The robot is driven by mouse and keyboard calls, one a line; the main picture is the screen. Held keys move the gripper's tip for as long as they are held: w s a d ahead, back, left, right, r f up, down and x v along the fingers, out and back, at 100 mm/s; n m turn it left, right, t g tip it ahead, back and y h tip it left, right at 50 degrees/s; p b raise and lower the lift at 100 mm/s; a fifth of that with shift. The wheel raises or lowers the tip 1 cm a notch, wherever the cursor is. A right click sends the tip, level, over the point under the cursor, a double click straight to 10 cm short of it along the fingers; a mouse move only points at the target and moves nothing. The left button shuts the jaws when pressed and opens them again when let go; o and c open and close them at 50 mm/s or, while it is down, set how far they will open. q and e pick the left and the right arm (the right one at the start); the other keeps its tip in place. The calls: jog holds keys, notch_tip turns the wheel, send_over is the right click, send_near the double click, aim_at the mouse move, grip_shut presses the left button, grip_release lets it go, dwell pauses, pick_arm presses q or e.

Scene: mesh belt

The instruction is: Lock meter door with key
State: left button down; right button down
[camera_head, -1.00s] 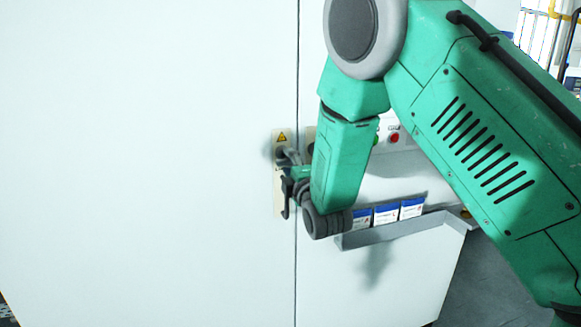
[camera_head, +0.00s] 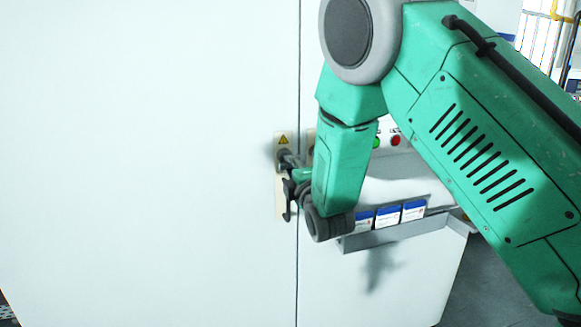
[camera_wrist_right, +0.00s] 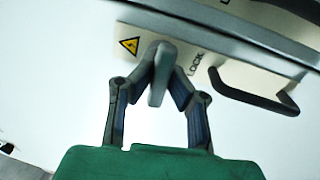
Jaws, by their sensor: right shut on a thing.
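The meter door (camera_head: 150,160) is a large white panel, closed flush along a vertical seam. A cream lock plate (camera_head: 281,141) with a yellow warning triangle sits at its right edge. The plate also shows in the right wrist view (camera_wrist_right: 208,66), with the word LOCK printed on it. My right gripper (camera_head: 289,161) is at the upper part of the plate. In the right wrist view its fingertips (camera_wrist_right: 160,68) are shut on a grey key (camera_wrist_right: 157,86) at the plate. The fingers hide where the key meets the lock. My left gripper is not in view.
A dark door handle (camera_head: 287,203) stands out just below the key; it is right of the fingers in the right wrist view (camera_wrist_right: 254,98). Right of the seam are a red button (camera_head: 395,140), a green button and a shelf (camera_head: 390,236) with several blue-and-white boxes (camera_head: 388,216).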

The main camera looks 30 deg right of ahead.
jog(key=n, duration=0.3)
jog(key=shift+s+f+y, duration=0.1)
jog(key=shift+f+y, duration=0.05)
jog(key=shift+y, duration=0.25)
jog(key=shift+n, duration=0.3)
jog(key=shift+f+n+b, duration=0.2)
jog(key=shift+n+b, duration=0.3)
jog(key=shift+n, duration=0.5)
jog(key=shift+a+r+n+y, duration=0.1)
jog(key=shift+n+y, duration=0.2)
jog(key=shift+n, duration=0.7)
